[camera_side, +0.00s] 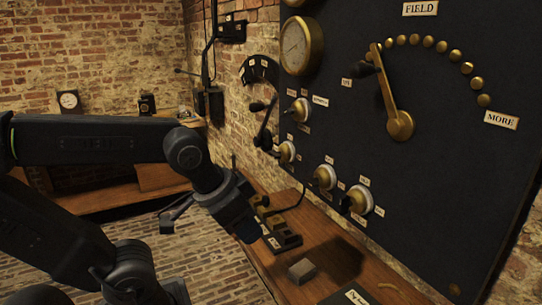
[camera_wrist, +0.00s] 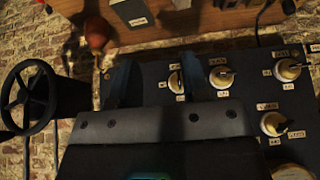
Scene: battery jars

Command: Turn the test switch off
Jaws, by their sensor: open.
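Several round brass-and-white switches are mounted on the dark panel (camera_side: 440,160). In the side view they are an upper one (camera_side: 300,110), one below it (camera_side: 287,152), a middle one (camera_side: 325,177) and a lower right one (camera_side: 358,200). The wrist view shows switches at the near side (camera_wrist: 176,80), the middle (camera_wrist: 221,77), the right (camera_wrist: 288,70) and lower down (camera_wrist: 272,123). Their small labels are too blurred to tell which is the test switch. My gripper (camera_wrist: 154,80) is open, its blue-tinted fingers near the near-side switch; I see nothing held. In the side view my gripper (camera_side: 240,212) is left of the panel.
A wooden shelf (camera_side: 335,262) below the panel carries a small grey block (camera_side: 301,270) and dark blocks (camera_side: 278,238). The field lever (camera_side: 390,95) and a brass gauge (camera_side: 301,46) are higher up. A black handwheel (camera_wrist: 28,97) is at left in the wrist view.

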